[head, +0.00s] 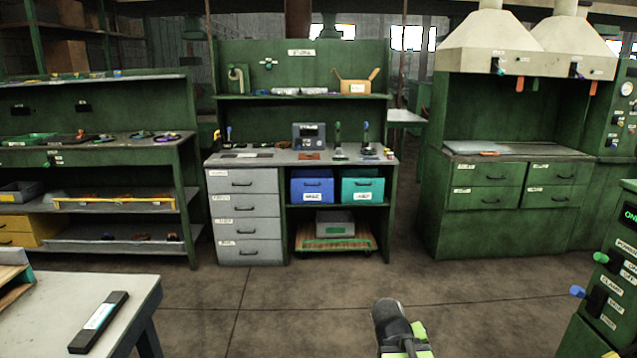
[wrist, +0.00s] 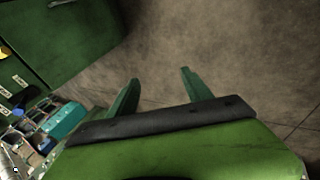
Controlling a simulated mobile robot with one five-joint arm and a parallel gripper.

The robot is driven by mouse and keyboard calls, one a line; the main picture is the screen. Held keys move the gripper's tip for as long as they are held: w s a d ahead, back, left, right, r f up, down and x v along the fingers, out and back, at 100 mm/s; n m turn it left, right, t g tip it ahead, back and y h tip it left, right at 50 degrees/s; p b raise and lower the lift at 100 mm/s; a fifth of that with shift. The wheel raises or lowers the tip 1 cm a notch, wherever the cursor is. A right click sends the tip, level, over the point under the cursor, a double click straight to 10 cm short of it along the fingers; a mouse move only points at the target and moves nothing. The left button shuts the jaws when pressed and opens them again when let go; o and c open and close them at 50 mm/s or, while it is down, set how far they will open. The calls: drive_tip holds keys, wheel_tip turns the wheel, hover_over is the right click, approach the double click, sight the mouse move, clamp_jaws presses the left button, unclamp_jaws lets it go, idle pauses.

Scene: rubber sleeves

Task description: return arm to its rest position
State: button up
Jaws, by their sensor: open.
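My gripper shows in the wrist view (wrist: 160,92) with its two green fingers apart and nothing between them. Bare concrete floor lies beyond the fingertips. In the head view, a dark and bright green part of my arm (head: 398,330) rises at the bottom edge, right of the middle. The fingers cannot be made out in the head view.
A green workbench (head: 297,158) with grey drawers stands ahead. A hooded green cabinet (head: 512,200) is at the right, and a control panel (head: 612,290) at the near right. A grey table (head: 125,290) holds a black device (head: 99,322) at the near left. The middle floor is clear.

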drive_tip(key=s+a+f+g+y, duration=0.25)
drive_tip(key=s+a+y, duration=0.25)
drive_tip(key=a, duration=0.6)
wheel_tip(320, 180, up, 19)
drive_tip(key=p, duration=1.9)
drive_tip(key=shift+f+m, duration=0.2)
drive_tip(key=shift+m, duration=0.1)
